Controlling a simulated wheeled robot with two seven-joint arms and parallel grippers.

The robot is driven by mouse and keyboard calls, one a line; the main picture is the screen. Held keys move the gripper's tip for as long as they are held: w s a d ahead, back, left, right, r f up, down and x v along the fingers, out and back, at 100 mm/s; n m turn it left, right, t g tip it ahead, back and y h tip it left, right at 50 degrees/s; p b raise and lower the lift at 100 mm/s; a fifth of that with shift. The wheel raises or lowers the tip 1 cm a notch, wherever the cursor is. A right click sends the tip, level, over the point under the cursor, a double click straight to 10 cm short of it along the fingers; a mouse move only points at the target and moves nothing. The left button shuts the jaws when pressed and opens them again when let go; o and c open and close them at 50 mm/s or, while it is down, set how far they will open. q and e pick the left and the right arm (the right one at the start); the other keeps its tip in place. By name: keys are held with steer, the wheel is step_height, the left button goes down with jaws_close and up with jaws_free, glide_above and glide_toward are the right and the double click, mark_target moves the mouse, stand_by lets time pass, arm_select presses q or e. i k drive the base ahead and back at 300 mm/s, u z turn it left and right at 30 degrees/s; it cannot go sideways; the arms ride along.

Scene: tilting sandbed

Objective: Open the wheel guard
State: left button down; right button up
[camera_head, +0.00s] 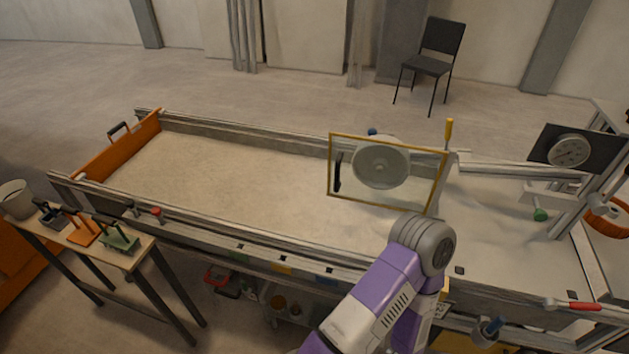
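The wheel guard (330,189) is a clear panel in a thin yellow frame, standing upright over the sandbed. A black upright handle (337,172) is on its left side. A grey round wheel (381,165) shows through the panel, so the guard stands in front of it from this view. The guard's right edge is close to a post with a yellow grip (449,132); I cannot tell how they join. One of my purple arms rises from the bottom, its grey joint just below the guard. Neither of my grippers shows.
The long sandbed (230,180) has metal rails and an orange end gate (122,150) at left. A dial gauge (569,151) stands at right. A red-handled lever (572,305) is at the near right edge. A small tool table (136,262) stands at left.

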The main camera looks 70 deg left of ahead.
mark_target(336, 187)
steer(key=k, duration=0.75)
steer(key=u, duration=1.7)
steer(key=i, duration=0.3)
steer(key=z, duration=0.05)
